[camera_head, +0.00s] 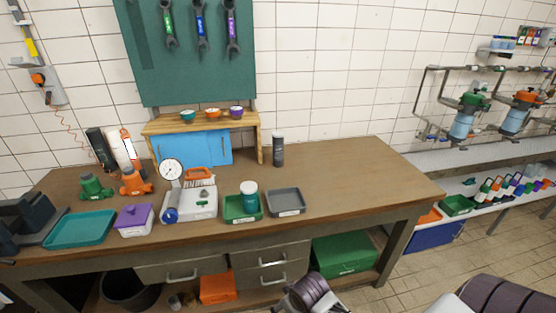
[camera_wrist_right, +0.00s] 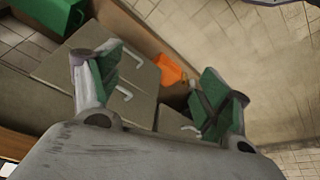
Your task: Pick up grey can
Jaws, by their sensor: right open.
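The grey can (camera_head: 278,149) is a dark, slim, upright cylinder with a lighter top. It stands on the back part of the wooden workbench (camera_head: 340,176), right of the small shelf, in the head view. My right gripper (camera_wrist_right: 159,78) is open and empty in the right wrist view, its green-padded fingers wide apart. That view shows drawers and floor beyond the fingers, and no can. In the head view part of my right arm (camera_head: 312,292) is low in front of the bench, well below and nearer than the can. My left gripper is not in view.
A small wooden shelf (camera_head: 200,122) with coloured bowls stands left of the can. Bench right of the can is clear.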

